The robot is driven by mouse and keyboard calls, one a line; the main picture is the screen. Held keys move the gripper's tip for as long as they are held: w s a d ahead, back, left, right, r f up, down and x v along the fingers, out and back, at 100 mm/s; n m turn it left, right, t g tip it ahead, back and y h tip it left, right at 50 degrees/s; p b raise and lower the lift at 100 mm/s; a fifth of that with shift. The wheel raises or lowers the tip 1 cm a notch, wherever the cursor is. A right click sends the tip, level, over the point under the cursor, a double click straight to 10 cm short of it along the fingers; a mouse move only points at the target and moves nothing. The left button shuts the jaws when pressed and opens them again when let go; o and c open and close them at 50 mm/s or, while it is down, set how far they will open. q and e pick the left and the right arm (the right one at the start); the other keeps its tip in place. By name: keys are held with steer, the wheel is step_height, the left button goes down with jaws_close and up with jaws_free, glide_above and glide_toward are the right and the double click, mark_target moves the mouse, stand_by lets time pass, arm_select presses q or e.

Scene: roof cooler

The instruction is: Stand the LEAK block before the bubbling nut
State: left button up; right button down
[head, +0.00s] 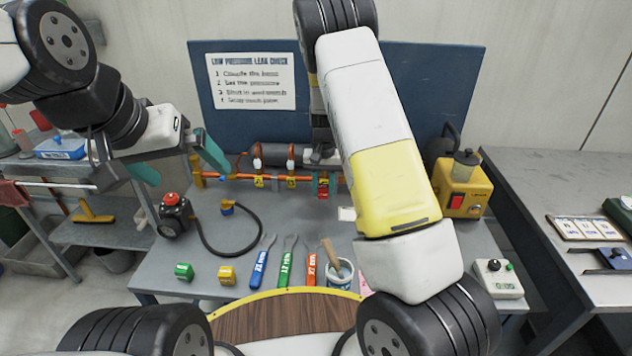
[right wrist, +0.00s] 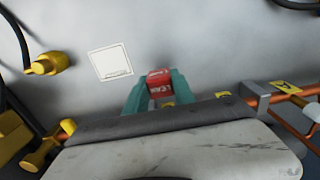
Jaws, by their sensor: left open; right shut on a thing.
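My right gripper (head: 323,187) is shut on the red LEAK block (right wrist: 159,82), gripped between its teal fingers. The block also shows in the head view (head: 323,189), at the front of the copper pipe (head: 274,178); I cannot tell whether it touches the bench. The pipe carries brass nuts with yellow number tags (head: 259,182) and two white-topped fittings (head: 291,160). My right arm hides the pipe's right part. I cannot make out bubbles on any nut. My left gripper (head: 178,163) is open and empty near the bench's left side.
A black hose (head: 228,250) curves at left. A yellow machine (head: 466,188) stands at right. A white square (right wrist: 110,60) lies near the block.

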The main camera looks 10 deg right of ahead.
mark_target(323, 195)
steer(key=shift+w+d, duration=0.15)
steer(key=shift+w, duration=0.25)
steer(key=shift+f, duration=1.75)
steer(key=shift+f, duration=0.15)
steer(key=c, duration=1.1)
jaws_free()
steer(key=shift+o, duration=0.2)
